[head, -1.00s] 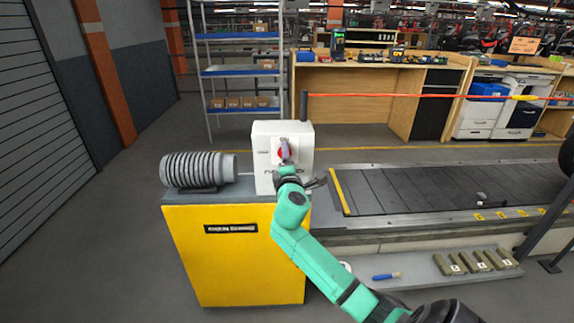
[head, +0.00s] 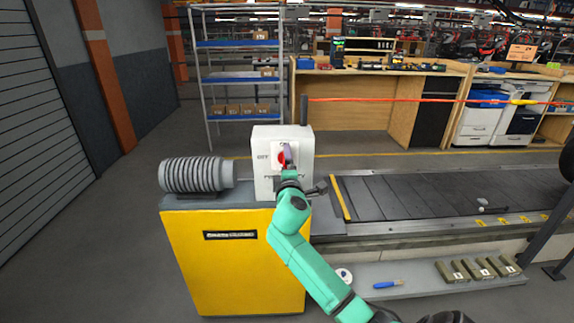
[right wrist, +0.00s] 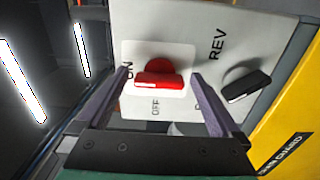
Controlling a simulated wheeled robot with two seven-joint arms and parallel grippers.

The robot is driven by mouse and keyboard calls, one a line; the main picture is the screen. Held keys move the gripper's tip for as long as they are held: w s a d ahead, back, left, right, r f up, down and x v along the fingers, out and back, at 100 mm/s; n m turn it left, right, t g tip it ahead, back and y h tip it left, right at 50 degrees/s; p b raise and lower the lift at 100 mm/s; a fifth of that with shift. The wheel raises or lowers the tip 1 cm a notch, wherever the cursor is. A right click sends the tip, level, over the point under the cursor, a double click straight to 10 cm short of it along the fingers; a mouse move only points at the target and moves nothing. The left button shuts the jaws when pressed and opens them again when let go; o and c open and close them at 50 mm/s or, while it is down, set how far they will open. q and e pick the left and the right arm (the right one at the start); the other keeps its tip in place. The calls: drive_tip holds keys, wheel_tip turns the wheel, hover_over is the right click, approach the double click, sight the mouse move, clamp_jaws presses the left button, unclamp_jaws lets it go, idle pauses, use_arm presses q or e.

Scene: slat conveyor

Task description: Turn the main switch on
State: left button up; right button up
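The main switch is a red rotary handle (right wrist: 158,80) on a white plate on the front of the white control box (head: 265,180). In the right wrist view, ON is printed at its left and OFF below it. The handle lies along the picture's width, its white-marked end toward the ON side. My right gripper (right wrist: 160,74) is open, one finger on each side of the handle with gaps visible. In the head view the gripper (head: 288,156) partly covers the switch. My left gripper is out of view.
A black selector (right wrist: 246,86) sits beside the switch near REV. The box stands on a yellow cabinet (head: 235,270) with a grey ribbed cylinder (head: 192,175) at left. The slat conveyor (head: 420,195) extends right. A lower shelf holds a blue-handled tool (head: 388,285).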

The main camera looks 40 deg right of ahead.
drive_tip(key=b+v, duration=0.1)
drive_tip(key=v, duration=1.3)
drive_tip(key=shift+s+a, duration=0.2)
